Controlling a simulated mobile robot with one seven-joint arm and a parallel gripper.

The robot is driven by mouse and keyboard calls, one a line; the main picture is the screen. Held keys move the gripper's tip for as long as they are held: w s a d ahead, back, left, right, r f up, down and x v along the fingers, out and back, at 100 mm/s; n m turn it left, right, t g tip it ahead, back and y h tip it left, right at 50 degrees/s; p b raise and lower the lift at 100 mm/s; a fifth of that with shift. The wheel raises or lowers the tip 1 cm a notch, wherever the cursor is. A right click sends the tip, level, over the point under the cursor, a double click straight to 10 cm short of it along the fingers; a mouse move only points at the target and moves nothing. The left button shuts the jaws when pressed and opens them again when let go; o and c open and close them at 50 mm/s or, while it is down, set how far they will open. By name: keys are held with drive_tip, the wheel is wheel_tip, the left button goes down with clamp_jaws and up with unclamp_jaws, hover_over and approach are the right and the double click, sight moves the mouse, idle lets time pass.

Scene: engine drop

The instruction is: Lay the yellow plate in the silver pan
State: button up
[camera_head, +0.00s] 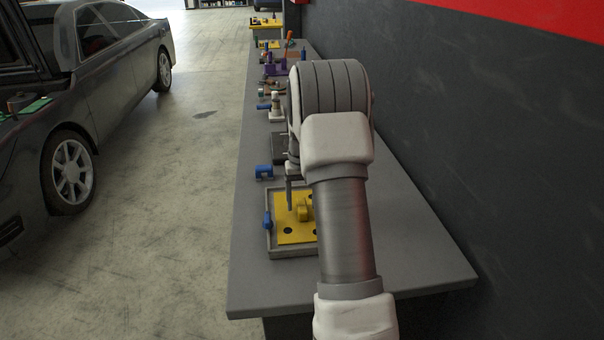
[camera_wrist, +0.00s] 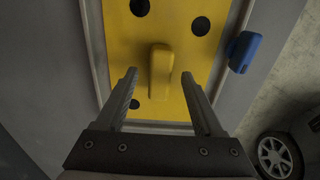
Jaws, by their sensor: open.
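The yellow plate (camera_head: 287,233) lies flat inside the silver pan (camera_head: 279,253) on the near part of the bench. It has dark round holes and a raised yellow grip block (camera_head: 304,208). In the wrist view the plate (camera_wrist: 180,60) lies within the pan's rim (camera_wrist: 231,53), and its grip block (camera_wrist: 160,72) stands between my two fingers. My gripper (camera_wrist: 160,75) is open, with a gap on both sides of the block. In the head view my arm hides the plate's right side and most of my gripper (camera_head: 290,200).
A blue handle (camera_head: 267,220) sits at the pan's left edge. Another blue part (camera_head: 264,172) and a dark box (camera_head: 279,148) lie farther along the grey bench (camera_head: 420,240). Several parts stand at the far end. The bench's near right is clear. A wall runs along the right.

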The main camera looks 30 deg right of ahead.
wheel_tip(320, 180, up, 16)
drive_tip(key=p, duration=0.1)
idle(0.6)
